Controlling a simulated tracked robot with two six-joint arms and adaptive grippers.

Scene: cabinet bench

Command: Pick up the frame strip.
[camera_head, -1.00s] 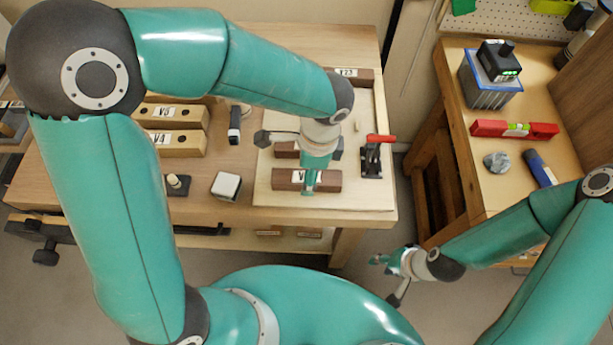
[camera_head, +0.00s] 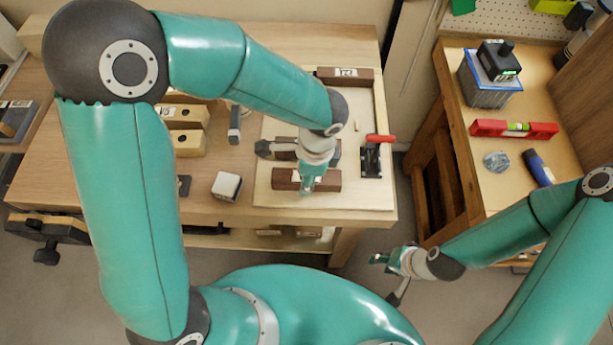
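Dark brown wooden strips lie on the pale board at the right of the bench. The front strip (camera_head: 325,180) lies crosswise near the board's front. A middle strip (camera_head: 285,155) is partly covered by my arm and a clamp. A back strip (camera_head: 345,77) carries a white label. Which one is the frame strip I cannot read for sure. My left gripper (camera_head: 306,189) points down at the front strip and covers its middle. Its fingers are too small and hidden to show whether they grip. My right gripper (camera_head: 390,274) is apart from the bench, fingers spread, empty.
A red-handled toggle clamp (camera_head: 372,155) stands right of the strips. A white-topped block (camera_head: 227,186) and pale labelled blocks (camera_head: 187,143) lie to the left. The right table holds a red level (camera_head: 490,129). A floor gap separates the tables.

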